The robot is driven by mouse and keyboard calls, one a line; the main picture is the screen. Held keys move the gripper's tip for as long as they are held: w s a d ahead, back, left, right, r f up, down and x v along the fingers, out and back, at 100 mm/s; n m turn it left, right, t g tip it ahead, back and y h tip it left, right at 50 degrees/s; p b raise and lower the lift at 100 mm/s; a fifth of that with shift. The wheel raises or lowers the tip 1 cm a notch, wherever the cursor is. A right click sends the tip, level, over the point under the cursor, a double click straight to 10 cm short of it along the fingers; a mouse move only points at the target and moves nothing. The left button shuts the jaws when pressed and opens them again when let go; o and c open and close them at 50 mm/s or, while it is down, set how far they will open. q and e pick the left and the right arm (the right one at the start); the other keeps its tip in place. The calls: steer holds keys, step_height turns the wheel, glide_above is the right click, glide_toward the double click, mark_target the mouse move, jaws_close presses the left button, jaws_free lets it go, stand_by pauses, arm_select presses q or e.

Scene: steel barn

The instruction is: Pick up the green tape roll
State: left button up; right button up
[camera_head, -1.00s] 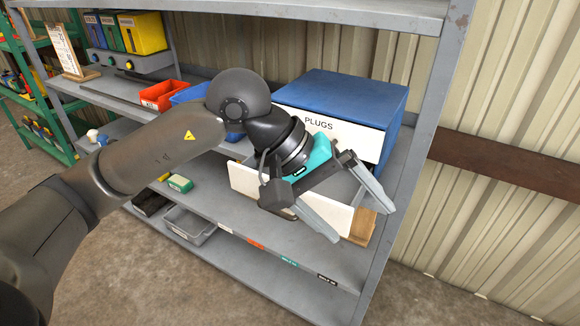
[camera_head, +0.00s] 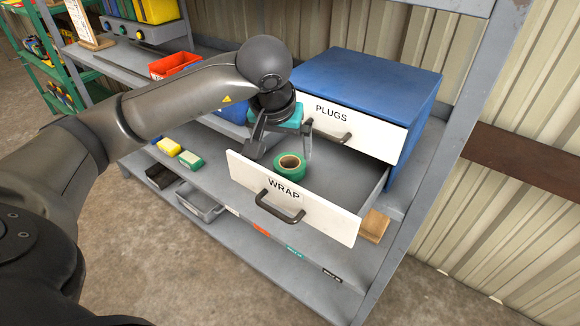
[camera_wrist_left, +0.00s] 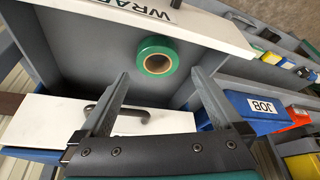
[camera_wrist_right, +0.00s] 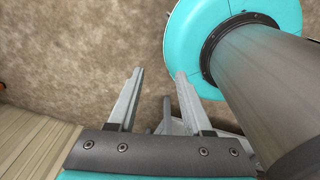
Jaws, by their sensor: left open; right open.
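The green tape roll (camera_head: 290,166) with a brown core lies in the open drawer labelled WRAP (camera_head: 318,212), near its left front corner. It also shows in the left wrist view (camera_wrist_left: 157,56), flat on the grey drawer floor. My left gripper (camera_head: 283,156) is open above the drawer, its fingers pointing down behind the roll. In the left wrist view the open fingers (camera_wrist_left: 160,76) point toward the roll, with nothing between them. My right gripper (camera_wrist_right: 157,72) is open and empty over the brown floor; it does not show in the head view.
The blue cabinet (camera_head: 372,82) with its PLUGS drawer (camera_head: 360,128) stands close behind the gripper. A grey shelf upright (camera_head: 440,140) is on the right. A green and white block (camera_head: 190,160), a yellow block (camera_head: 168,146) and a grey bin (camera_head: 200,204) lie to the left.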

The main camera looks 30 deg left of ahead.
mark_target(289, 160)
arm_select(q)
steer(key=x, duration=0.6)
steer(key=shift+w+d+f, duration=0.15)
steer(key=shift+w, duration=0.2)
steer(key=c, duration=1.2)
